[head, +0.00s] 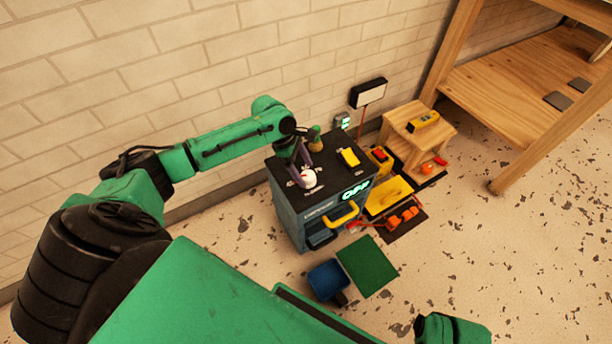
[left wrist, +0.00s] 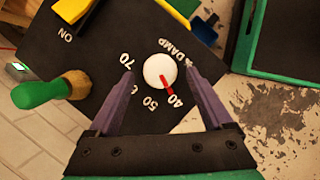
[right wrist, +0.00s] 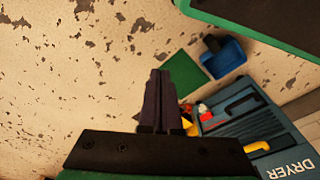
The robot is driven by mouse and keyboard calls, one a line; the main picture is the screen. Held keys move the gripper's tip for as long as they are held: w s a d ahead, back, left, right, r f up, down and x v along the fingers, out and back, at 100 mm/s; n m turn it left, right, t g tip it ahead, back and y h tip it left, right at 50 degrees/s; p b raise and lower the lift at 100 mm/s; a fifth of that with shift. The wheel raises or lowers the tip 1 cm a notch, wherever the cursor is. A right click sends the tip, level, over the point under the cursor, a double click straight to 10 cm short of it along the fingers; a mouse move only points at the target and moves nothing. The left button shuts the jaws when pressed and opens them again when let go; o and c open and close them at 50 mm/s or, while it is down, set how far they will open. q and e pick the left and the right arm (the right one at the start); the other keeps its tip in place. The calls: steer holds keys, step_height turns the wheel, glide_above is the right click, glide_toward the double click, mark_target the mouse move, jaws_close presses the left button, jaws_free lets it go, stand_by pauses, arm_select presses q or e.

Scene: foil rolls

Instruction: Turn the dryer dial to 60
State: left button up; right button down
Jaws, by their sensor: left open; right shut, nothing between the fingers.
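Marks 70, 50, 40 and % DAMP are readable; the mark between 70 and 50 is only partly legible. My left gripper (left wrist: 160,74) is open, its fingers on either side of the dial; contact cannot be told. My right gripper (right wrist: 159,74) is shut and empty, above the floor away from the dial.
A blue bin (head: 328,280) and green mat (head: 368,265) lie in front. A wooden stool (head: 420,135) stands to the right. Floor at the right is open.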

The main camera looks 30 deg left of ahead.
arm_select(q)
steer(key=shift+x, duration=0.75)
jaws_close()
arm_select(e)
steer(key=shift+w+a+r, duration=0.1)
steer(key=shift+w+r, duration=0.05)
steer(key=shift+r, duration=0.55)
arm_select(q)
steer(key=shift+r, duration=0.1)
